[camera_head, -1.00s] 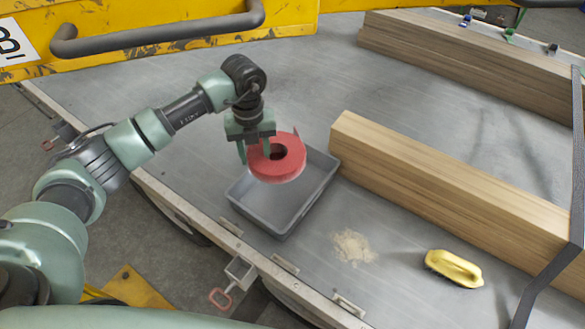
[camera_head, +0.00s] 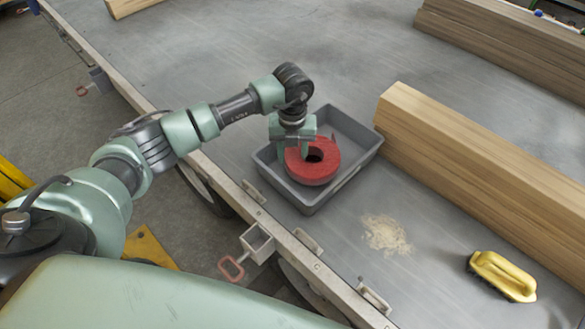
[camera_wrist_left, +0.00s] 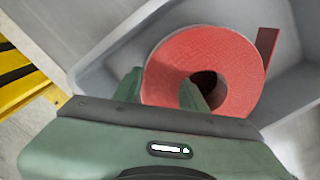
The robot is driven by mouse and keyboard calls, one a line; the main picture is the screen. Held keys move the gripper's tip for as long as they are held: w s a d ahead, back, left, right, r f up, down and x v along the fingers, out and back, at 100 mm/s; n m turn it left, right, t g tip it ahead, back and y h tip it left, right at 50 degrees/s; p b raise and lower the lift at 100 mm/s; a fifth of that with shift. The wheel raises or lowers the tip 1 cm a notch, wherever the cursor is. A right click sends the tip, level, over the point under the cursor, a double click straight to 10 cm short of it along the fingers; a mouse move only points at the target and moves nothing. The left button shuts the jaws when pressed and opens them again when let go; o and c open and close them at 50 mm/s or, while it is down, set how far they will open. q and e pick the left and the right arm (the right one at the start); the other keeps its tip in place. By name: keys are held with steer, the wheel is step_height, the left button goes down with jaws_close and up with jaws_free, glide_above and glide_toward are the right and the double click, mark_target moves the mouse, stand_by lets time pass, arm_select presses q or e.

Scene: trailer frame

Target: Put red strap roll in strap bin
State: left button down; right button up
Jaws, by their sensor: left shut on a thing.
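The red strap roll (camera_head: 324,166) is a thick red ring with a dark hole and a short loose end. It also shows in the left wrist view (camera_wrist_left: 228,65). My left gripper (camera_head: 294,150) is shut on the roll's near-left wall, with one finger in the hole and one outside. The grey strap bin (camera_head: 345,113) is an open shallow tray on the trailer deck. The roll is within the bin's walls in the head view; I cannot tell whether it touches the floor. The left wrist view shows the bin's floor and walls (camera_wrist_left: 108,52) around the roll.
Long timber beams (camera_head: 470,160) lie right of the bin, with another stack (camera_head: 510,45) farther back. A yellow-handled brush (camera_head: 503,276) and a sawdust pile (camera_head: 386,234) lie in front. The trailer's metal edge (camera_head: 285,240) runs along the near left.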

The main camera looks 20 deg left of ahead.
arm_select(q)
step_height(320, 180, down, 4)
steer(key=shift+r+b, duration=0.1)
steer(key=shift+b, duration=1.15)
steer(key=shift+r, duration=0.15)
steer(key=c, duration=0.8)
jaws_free()
steer(key=shift+f, duration=0.2)
steer(key=shift+r, duration=0.25)
step_height(320, 180, up, 12)
steer(key=shift+f, duration=0.1)
